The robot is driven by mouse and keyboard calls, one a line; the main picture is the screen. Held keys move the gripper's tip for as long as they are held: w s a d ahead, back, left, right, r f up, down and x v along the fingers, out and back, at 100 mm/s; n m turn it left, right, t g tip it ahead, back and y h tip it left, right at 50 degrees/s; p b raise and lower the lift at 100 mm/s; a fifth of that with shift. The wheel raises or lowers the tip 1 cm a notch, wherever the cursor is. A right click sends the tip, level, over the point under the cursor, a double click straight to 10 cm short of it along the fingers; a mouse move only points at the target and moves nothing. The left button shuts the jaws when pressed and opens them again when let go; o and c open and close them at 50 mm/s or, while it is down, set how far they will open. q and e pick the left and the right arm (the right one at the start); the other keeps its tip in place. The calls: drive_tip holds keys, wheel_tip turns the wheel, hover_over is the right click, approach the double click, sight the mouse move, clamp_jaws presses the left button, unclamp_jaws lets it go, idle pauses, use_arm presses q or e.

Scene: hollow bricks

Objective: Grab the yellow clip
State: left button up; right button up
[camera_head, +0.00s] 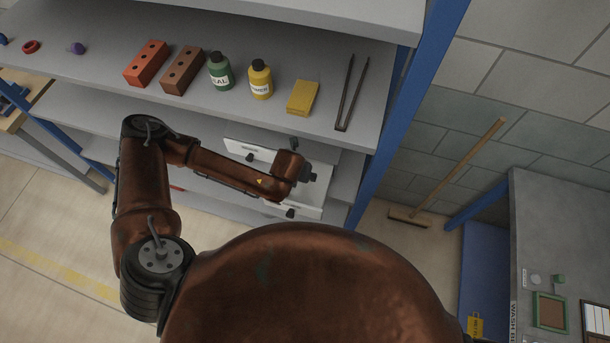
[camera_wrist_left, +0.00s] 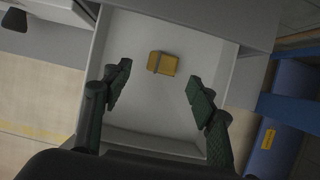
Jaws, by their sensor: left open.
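The yellow clip (camera_wrist_left: 162,63) lies on the floor of an open white drawer (camera_wrist_left: 215,65) in the left wrist view, toward its far part. It is a small yellow block with a dark band or handle across it. My left gripper (camera_wrist_left: 157,87) is open and empty above the drawer, its two dark fingers on either side and nearer the camera than the clip. In the head view my left wrist (camera_head: 290,168) reaches over the drawer front, and the arm hides the clip and the fingers. My right gripper is in neither view.
On the shelf above stand a red brick (camera_head: 147,63), a brown brick (camera_head: 182,71), a green bottle (camera_head: 220,71), a yellow bottle (camera_head: 260,79), a yellow block (camera_head: 302,98) and dark tongs (camera_head: 350,95). A blue upright (camera_head: 411,92) stands to the right. The drawer walls surround the clip.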

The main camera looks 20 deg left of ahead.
use_arm(q)
drive_tip(key=x, duration=0.2)
drive_tip(key=p+x, duration=0.1)
drive_tip(key=shift+d+f, duration=0.2)
drive_tip(key=shift+f, duration=0.15)
drive_tip(key=shift+w+f, duration=0.25)
drive_tip(key=shift+f, duration=0.35)
drive_tip(key=shift+c, duration=0.4)
drive_tip(key=c, duration=0.9)
drive_tip(key=shift+o, duration=0.2)
drive_tip(key=shift+r, duration=0.1)
